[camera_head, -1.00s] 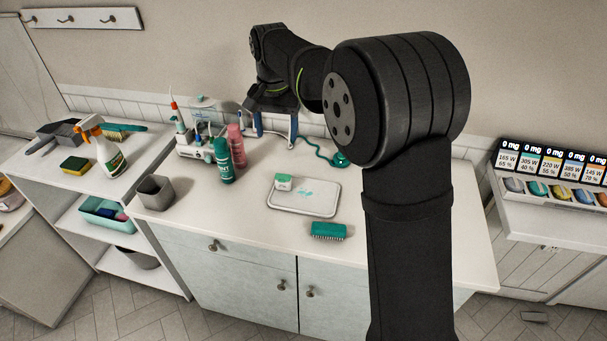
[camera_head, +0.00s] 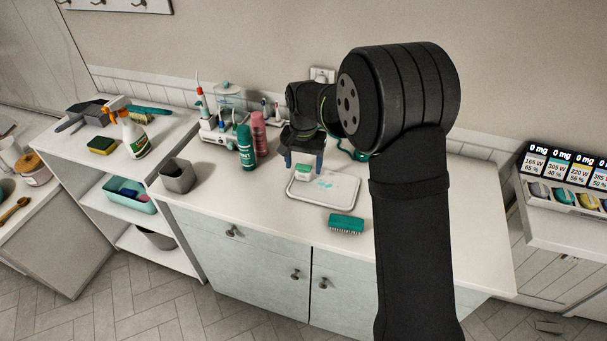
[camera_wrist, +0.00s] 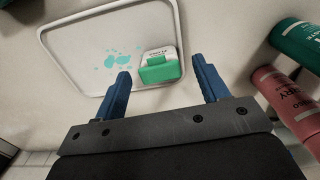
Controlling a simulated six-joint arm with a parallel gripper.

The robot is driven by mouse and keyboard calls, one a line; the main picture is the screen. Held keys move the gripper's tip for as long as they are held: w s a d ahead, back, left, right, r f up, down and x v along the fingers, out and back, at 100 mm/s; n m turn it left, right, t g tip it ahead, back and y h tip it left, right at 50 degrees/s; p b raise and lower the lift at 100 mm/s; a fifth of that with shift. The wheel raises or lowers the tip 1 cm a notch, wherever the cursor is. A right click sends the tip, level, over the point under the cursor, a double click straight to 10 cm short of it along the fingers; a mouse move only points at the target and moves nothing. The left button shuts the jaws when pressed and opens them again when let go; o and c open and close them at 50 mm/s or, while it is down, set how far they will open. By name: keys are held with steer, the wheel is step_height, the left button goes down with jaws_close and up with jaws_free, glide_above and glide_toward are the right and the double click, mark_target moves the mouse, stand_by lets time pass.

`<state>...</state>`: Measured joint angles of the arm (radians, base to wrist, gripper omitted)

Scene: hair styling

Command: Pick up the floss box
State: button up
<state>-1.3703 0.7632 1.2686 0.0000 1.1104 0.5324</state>
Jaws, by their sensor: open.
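The floss box (camera_head: 303,173) is small, white and green. It sits on a white tray (camera_head: 338,193) near the tray's back left part, and it also shows in the wrist view (camera_wrist: 160,66). My gripper (camera_head: 303,164) is open, with blue fingers. In the head view it is just behind and around the near side of the box. In the wrist view the fingers (camera_wrist: 164,80) stand apart, with the box between and just beyond their tips. No contact with the box shows.
A green bottle (camera_head: 246,148) and a pink bottle (camera_head: 259,133) stand left of my gripper. A teal brush (camera_head: 346,224) lies in front of the tray. A grey cup (camera_head: 178,175) stands at the counter's left. The counter's right part is clear.

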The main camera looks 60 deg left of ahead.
step_height(320, 180, down, 2)
steer(key=shift+f, duration=0.1)
steer(key=c, duration=1.1)
steer(key=shift+o, duration=0.2)
steer(key=shift+r, duration=0.2)
